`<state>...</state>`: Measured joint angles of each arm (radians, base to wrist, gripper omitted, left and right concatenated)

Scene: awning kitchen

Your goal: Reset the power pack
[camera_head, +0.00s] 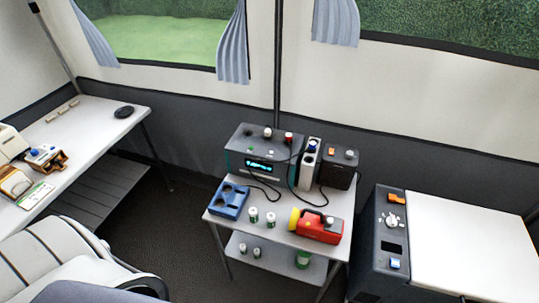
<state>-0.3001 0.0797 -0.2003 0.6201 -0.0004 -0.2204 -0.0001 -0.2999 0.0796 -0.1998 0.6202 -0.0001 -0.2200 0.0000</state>
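Neither of my grippers is in the head view. A grey box with a lit blue-green display (260,163) stands at the back of a small white table (291,197); it may be the power pack, but no label is readable. Small knobs or terminals, one of them red, sit on its top. A dark box with an orange switch (338,172) stands to its right, and a narrow pale unit with a blue top part (307,172) stands between them. Black cables run from these units onto the tabletop. Switch positions are too small to tell.
A blue tray (230,201), white canisters (271,219) and a red-yellow torch-like item (320,228) occupy the table front. Its lower shelf (276,260) holds small containers. A dark cabinet (377,247) with orange and blue switches stands right; a seat (50,262) is front left.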

